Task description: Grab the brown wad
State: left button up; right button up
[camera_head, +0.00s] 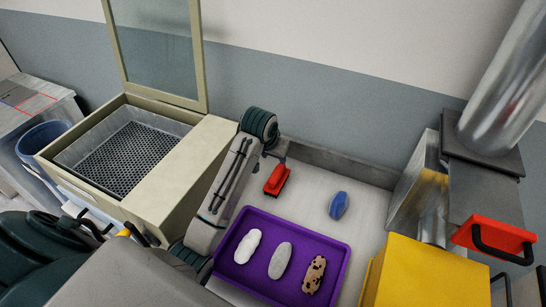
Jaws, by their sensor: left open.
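The brown wad (314,275), tan-brown with dark patches, lies in the purple tray (340,250) at its right side. A grey wad (280,260) lies in the middle of the tray and a white wad (247,246) at its left. A blue wad (339,205) lies outside the tray on the pale worktop. My left gripper (275,154) is open, beyond the tray's far left corner and well away from the brown wad. Its fingers are small and partly hidden by the wrist. My right gripper is not in view.
A red object (277,180) is close by my left gripper, over the worktop (375,220). A yellow box (415,275) stands right of the tray, below a metal duct (500,85). An open beige case (180,175) with a perforated bed stands at left, beside a blue bin (45,150).

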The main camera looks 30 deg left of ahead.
aim_at(313, 278)
jog(key=k+z, duration=0.45)
jog(key=k+l+z, duration=0.3)
jog(key=k+z, duration=0.2)
jog(key=k, duration=0.05)
